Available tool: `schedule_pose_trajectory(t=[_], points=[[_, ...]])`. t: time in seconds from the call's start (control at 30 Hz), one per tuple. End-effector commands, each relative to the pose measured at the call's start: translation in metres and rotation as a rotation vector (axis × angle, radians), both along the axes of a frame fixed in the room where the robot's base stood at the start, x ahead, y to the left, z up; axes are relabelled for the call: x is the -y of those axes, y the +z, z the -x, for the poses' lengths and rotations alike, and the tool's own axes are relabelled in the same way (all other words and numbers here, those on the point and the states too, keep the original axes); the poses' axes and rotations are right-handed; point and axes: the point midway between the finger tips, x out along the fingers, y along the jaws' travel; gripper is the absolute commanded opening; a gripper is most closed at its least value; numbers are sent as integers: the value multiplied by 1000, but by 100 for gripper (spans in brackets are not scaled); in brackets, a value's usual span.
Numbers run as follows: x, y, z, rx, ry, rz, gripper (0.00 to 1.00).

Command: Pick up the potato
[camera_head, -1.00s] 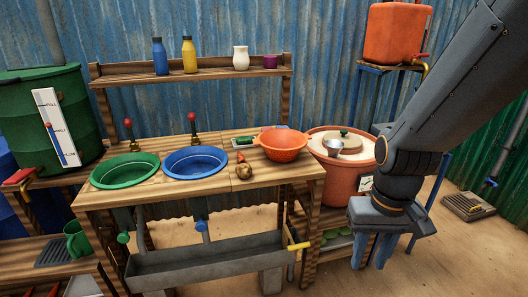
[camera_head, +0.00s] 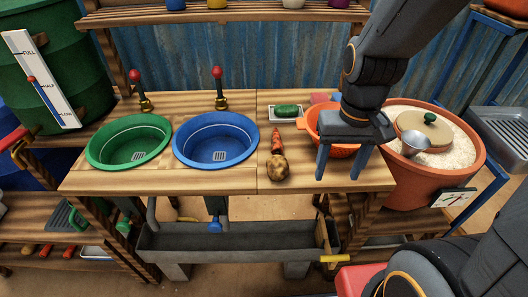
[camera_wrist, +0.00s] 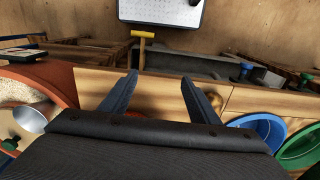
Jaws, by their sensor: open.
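The potato (camera_head: 278,168) is brown and lumpy. It lies on the wooden counter near its front edge, right of the blue basin, with a carrot (camera_head: 276,141) just behind it. My gripper (camera_head: 339,174) is open and empty, with its fingers pointing down to the right of the potato, in front of the orange bowl. A clear gap separates it from the potato. In the wrist view the two fingers (camera_wrist: 159,78) stand apart over the wooden counter (camera_wrist: 240,100).
The orange bowl (camera_head: 318,119) is partly hidden behind my gripper. A green basin (camera_head: 98,158) and a blue basin (camera_head: 182,154) sit left of the potato. A small tray (camera_head: 273,116) holds a green vegetable behind the carrot. A large terracotta tub (camera_head: 425,190) stands at right.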

Motion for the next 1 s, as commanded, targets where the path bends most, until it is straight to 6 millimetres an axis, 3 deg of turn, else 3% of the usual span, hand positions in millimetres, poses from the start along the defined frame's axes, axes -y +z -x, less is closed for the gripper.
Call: schedule_pose_trajectory(t=[0.03,0.13,0.53,0.7,1.0], points=[[-3,4,-3,-14,-43,-12,65],[-14,12,-14,-55,-196,-52,79],[-81,17,-72,-301,-945,-203,79],[-92,12,-83,-351,-1081,-224,79],[-103,-12,-81,-361,-1103,-226,79]])
